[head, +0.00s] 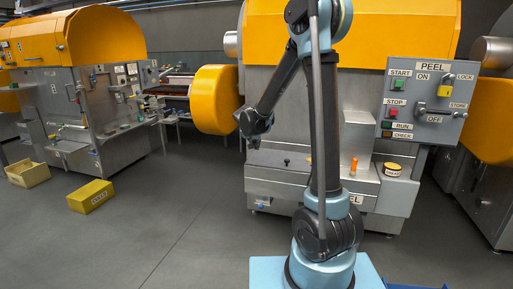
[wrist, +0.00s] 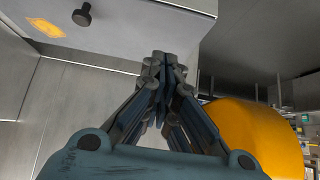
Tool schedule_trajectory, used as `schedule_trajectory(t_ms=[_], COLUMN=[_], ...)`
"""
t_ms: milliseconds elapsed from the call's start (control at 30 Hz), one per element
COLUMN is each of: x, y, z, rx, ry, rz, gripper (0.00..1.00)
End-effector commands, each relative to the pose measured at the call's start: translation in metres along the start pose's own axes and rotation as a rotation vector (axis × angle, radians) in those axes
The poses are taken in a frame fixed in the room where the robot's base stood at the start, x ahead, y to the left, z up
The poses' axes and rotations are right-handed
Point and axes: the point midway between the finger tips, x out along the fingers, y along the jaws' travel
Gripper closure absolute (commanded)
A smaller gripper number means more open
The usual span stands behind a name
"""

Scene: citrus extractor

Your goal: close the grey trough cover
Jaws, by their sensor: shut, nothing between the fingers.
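My gripper (head: 250,141) hangs at the left front of the central orange-topped machine, above its low front ledge. In the wrist view my gripper (wrist: 161,65) has its fingertips together with nothing between them. A light grey panel (wrist: 150,22) with a dark round knob (wrist: 83,14) and an orange smear lies beyond the fingertips, at the top of the wrist view. It may be the trough cover; I cannot tell its angle or whether the fingertips touch it.
An orange drum (head: 214,100) sticks out left of my gripper and shows in the wrist view (wrist: 258,138). A PEEL control panel (head: 425,102) is at right. Yellow crates (head: 91,197) lie on the left floor; the middle floor is clear.

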Motion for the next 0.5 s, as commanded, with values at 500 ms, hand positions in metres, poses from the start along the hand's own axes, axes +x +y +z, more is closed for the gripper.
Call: schedule_trajectory(t_ms=[500], x=[0.066], y=[0.000], z=[0.000], rx=[0.001], ry=[0.000], rz=[0.001], gripper=[1.00])
